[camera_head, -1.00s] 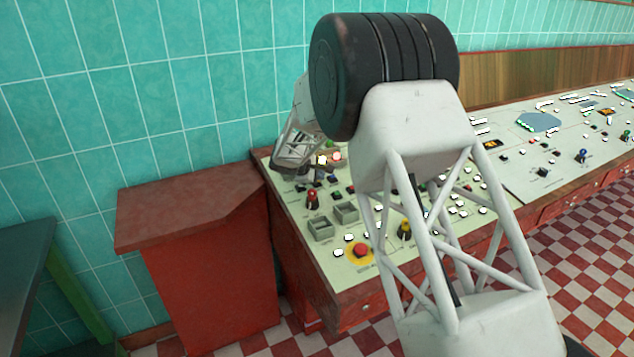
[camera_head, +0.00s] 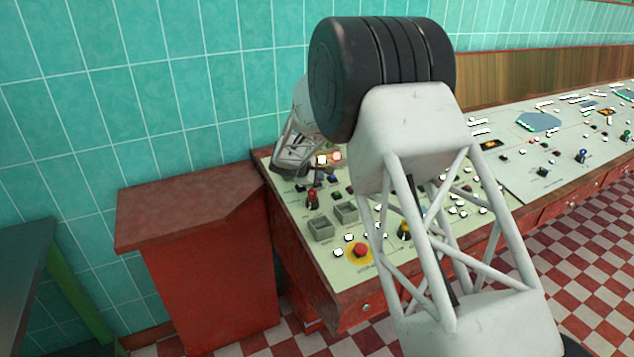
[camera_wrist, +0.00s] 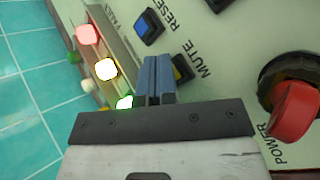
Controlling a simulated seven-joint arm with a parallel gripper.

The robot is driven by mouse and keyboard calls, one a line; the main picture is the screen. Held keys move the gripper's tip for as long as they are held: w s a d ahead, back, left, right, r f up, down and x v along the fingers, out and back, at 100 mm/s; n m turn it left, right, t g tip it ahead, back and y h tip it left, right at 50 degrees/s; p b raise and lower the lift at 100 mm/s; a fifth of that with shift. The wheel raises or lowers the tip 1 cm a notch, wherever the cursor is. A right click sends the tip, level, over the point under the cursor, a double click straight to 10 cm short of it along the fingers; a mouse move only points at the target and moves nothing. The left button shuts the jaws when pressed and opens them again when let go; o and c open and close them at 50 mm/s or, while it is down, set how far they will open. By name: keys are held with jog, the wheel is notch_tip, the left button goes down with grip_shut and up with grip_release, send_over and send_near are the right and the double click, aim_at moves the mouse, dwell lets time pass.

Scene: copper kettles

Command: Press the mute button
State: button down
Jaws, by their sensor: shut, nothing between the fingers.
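My gripper (camera_wrist: 155,62) is shut and empty. Its blue-grey fingers lie just left of the mute button in the picture and hide part of it. I cannot tell whether the fingertips touch the button or the panel. In the head view, my gripper is over the far left part of the cream control panel (camera_head: 333,268), and the button cannot be made out there.
A blue button (camera_wrist: 149,25) sits by the RESET label. A large red POWER knob (camera_wrist: 296,111) is to the right. Lit red (camera_wrist: 87,34), yellow (camera_wrist: 106,69) and green (camera_wrist: 124,102) lamps are left. A red emergency button (camera_head: 361,250) is near the panel's front.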

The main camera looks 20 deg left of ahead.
jog(key=shift+r, duration=0.15)
jog(key=shift+s+d+r, duration=0.1)
jog(key=shift+r, duration=0.45)
jog(key=shift+r, duration=0.15)
dwell(0.3)
jog(key=shift+s+d+r, duration=0.1)
jog(key=shift+d+r, duration=0.05)
jog(key=shift+r, duration=0.6)
jog(key=shift+s+d+r, duration=0.1)
jog(key=shift+s+r, duration=0.05)
jog(key=shift+r, duration=0.65)
jog(key=shift+s+d+r, duration=0.1)
jog(key=shift+d+r, duration=0.05)
jog(key=shift+r, duration=0.6)
